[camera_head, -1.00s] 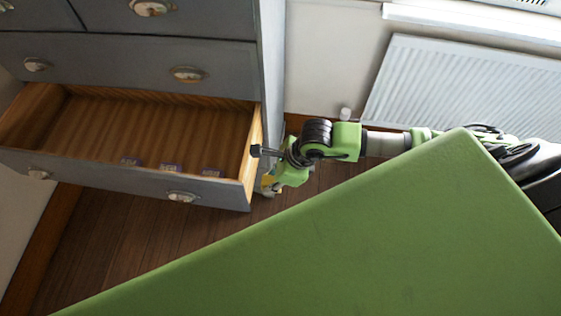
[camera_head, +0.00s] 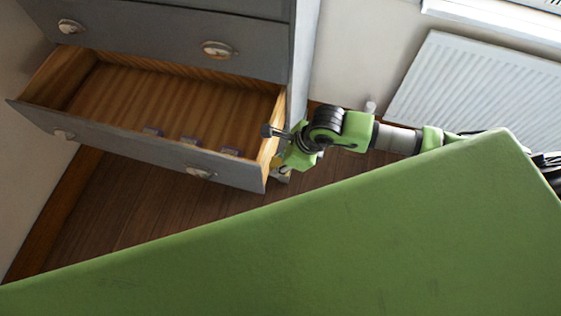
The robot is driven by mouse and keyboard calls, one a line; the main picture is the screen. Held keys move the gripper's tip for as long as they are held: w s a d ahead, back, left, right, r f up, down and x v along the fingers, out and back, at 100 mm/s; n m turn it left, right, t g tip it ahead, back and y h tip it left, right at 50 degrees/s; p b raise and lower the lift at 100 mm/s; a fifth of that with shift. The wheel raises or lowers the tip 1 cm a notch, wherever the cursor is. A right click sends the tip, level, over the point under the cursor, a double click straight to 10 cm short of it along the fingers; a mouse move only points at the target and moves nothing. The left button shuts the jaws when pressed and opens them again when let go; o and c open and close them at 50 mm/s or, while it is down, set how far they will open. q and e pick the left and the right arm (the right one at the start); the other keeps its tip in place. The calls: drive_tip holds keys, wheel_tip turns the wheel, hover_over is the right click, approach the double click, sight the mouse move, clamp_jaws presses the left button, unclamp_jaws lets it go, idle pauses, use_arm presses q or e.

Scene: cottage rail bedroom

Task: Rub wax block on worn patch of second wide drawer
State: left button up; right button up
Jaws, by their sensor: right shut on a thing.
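The open wide drawer (camera_head: 140,145) is pulled out from the grey chest, its wooden inside showing. My right gripper (camera_head: 281,165) is at the outer face of the drawer's right side wall, near its front corner. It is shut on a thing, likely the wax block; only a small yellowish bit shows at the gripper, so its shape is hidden. I cannot tell whether it touches the wood. No worn patch can be made out; the arm and gripper cover part of that side. My left gripper is not in view.
Several small purplish packets (camera_head: 189,141) lie in the drawer near its front. A shut wide drawer (camera_head: 150,45) is above it. A white radiator (camera_head: 480,95) is on the wall at right. Bare wooden floor (camera_head: 130,205) lies in front of the drawer.

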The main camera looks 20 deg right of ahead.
drive_tip(key=shift+w+a+b, duration=0.3)
drive_tip(key=shift+w+a, duration=0.25)
drive_tip(key=shift+a, duration=0.3)
drive_tip(key=shift+w+d+b, duration=0.4)
drive_tip(key=shift+w+d, duration=0.2)
drive_tip(key=shift+w, duration=0.15)
drive_tip(key=shift+w+d+b, duration=0.4)
drive_tip(key=shift+w+d, duration=0.15)
drive_tip(key=shift+w, duration=0.2)
drive_tip(key=w+d+b, duration=0.3)
drive_tip(key=w+b, duration=0.1)
drive_tip(key=w, duration=0.2)
drive_tip(key=shift+w+d, duration=0.15)
drive_tip(key=shift+d, duration=0.25)
drive_tip(key=w+d+b, duration=0.2)
drive_tip(key=w, duration=0.1)
idle(0.3)
